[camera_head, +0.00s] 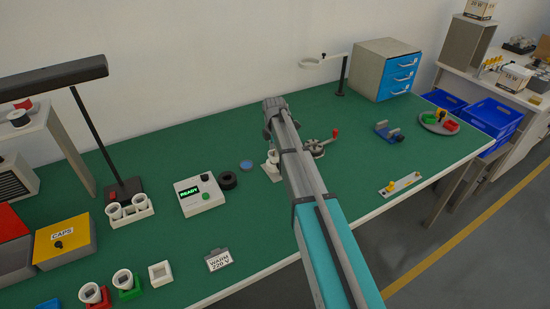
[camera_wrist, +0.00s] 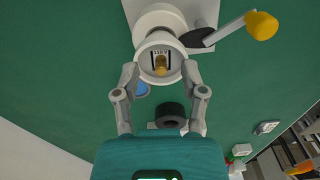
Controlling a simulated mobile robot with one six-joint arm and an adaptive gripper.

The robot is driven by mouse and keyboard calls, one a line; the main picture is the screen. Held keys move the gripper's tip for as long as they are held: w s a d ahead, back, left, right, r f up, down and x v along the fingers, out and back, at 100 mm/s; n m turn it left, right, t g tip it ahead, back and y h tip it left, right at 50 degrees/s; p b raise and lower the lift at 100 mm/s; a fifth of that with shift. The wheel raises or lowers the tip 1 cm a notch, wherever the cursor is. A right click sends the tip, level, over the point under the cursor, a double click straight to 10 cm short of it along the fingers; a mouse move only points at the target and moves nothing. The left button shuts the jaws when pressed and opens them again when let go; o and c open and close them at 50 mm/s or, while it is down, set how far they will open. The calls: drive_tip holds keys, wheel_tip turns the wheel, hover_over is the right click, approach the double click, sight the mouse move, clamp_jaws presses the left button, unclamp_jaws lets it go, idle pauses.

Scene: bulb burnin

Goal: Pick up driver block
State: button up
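In the wrist view, a white cup-shaped housing (camera_wrist: 146,75) stands in a grey-white fixture (camera_wrist: 205,14). Inside it I see a dark-marked label and a small brownish-yellow piece (camera_wrist: 161,65). My gripper (camera_wrist: 161,70) has its fingers spread, one at each side of the housing's rim; contact cannot be told. In the head view my arm hides most of this spot. No block is labelled as the driver block.
A READY box (camera_head: 199,195) and a black ring (camera_head: 227,180) stand left of my arm. A red-handled device (camera_head: 318,148) is just right of it.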

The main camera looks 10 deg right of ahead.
clamp_jaws()
drive_tip(key=shift+r, duration=0.15)
drive_tip(key=shift+r+p, duration=0.95)
drive_tip(key=shift+p, duration=0.15)
drive_tip(key=s+r+p, duration=1)
drive_tip(key=s, duration=0.4)
drive_tip(key=shift+d+r+p, duration=0.4)
drive_tip(key=shift+d, duration=0.05)
drive_tip(key=shift+r, duration=0.15)
drive_tip(key=shift+r+p, duration=2.1)
drive_tip(key=shift+p, duration=0.15)
